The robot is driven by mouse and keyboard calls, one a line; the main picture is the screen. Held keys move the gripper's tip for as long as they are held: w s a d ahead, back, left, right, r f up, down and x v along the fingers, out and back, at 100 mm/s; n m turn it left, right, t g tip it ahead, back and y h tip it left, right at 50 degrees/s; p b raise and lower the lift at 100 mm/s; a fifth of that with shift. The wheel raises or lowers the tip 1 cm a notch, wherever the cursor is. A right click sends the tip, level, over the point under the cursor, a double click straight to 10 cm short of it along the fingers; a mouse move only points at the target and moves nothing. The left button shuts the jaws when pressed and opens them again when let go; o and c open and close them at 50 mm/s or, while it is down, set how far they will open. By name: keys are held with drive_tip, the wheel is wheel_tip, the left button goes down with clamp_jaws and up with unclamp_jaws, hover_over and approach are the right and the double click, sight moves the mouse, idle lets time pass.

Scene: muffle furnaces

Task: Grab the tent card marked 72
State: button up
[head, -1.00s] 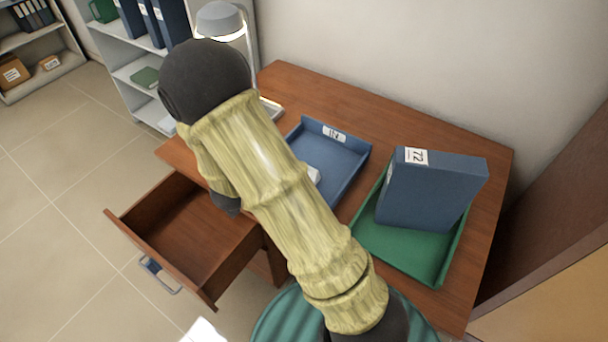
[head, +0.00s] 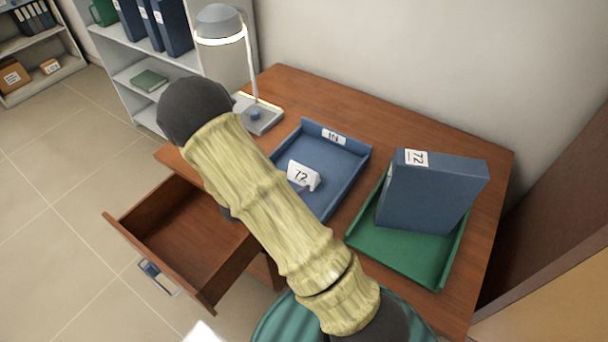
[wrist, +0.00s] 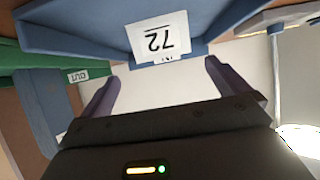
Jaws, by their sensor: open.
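The white tent card marked 72 (head: 302,175) stands in the blue tray (head: 345,185) on the desk. In the wrist view the card (wrist: 158,40) appears upside down, just beyond my fingertips and roughly centred between them. My gripper (wrist: 162,71) is open, its two dark purple fingers apart with nothing between them. The card looks apart from both fingers. In the head view my arm covers most of the gripper and the near left part of the blue tray.
A blue binder (head: 428,195), also labelled 72, stands in the green tray (head: 412,262) to the right. A lamp (head: 255,115) stands at the desk's back left. An open drawer (head: 190,240) juts out at the left front. A wall lies behind the desk.

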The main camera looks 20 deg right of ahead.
sight(302, 170)
drive_tip(key=x, duration=0.7)
drive_tip(key=shift+d, duration=0.15)
drive_tip(key=shift+w+d, duration=0.1)
drive_tip(key=shift+w, duration=0.1)
drive_tip(key=shift+f+p, duration=0.1)
drive_tip(key=shift+p, duration=0.2)
drive_tip(key=p+x, duration=0.1)
drive_tip(key=x, duration=0.4)
drive_tip(key=shift+w, duration=0.2)
drive_tip(key=c, duration=0.7)
